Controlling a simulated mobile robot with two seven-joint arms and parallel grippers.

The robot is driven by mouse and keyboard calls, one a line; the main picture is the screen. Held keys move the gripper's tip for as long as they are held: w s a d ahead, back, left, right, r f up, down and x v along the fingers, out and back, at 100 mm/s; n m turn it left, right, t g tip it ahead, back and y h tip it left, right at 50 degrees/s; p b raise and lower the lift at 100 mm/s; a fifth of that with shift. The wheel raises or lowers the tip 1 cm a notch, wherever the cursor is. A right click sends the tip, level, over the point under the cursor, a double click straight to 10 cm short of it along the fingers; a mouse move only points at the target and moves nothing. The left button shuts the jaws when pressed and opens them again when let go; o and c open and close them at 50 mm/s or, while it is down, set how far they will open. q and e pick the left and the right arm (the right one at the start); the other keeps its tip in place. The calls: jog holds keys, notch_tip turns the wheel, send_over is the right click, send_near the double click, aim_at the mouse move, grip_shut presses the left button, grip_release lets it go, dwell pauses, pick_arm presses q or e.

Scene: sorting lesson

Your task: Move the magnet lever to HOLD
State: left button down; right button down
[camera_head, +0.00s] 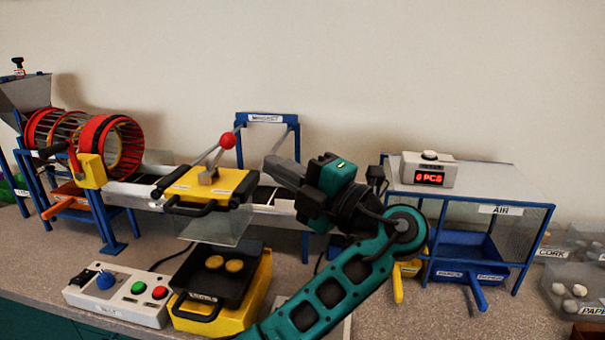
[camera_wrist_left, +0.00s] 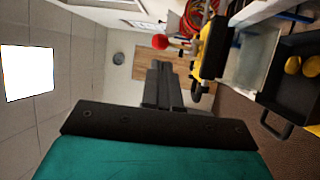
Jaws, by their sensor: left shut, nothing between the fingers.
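The lever (camera_head: 211,161) with a red ball knob (camera_head: 228,141) stands tilted up to the right on a yellow plate (camera_head: 232,184) over the conveyor. The red knob also shows in the left wrist view (camera_wrist_left: 160,42). No HOLD marking is readable. My left gripper (camera_head: 268,166) is shut and empty, to the right of the lever and slightly below the knob, pointing left. Its closed dark fingers show in the left wrist view (camera_wrist_left: 160,68), and they appear apart from the knob. My right gripper is not in view.
A blue frame (camera_head: 239,130) stands behind the lever. A black tray (camera_head: 215,298) with two yellow discs sits below the plate, beside a button box (camera_head: 118,296). A red-ringed drum (camera_head: 112,145) is at left. A blue-framed box labelled AIR (camera_head: 500,210) is at right.

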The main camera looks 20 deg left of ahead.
aim_at(233, 144)
pick_arm(q)
jog(key=p+x, duration=0.1)
jog(key=x, duration=0.5)
jog(key=shift+w+a+r, duration=0.1)
jog(key=shift+a, duration=0.45)
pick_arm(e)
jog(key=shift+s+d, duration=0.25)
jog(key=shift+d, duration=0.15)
pick_arm(q)
jog(key=shift+a, duration=0.1)
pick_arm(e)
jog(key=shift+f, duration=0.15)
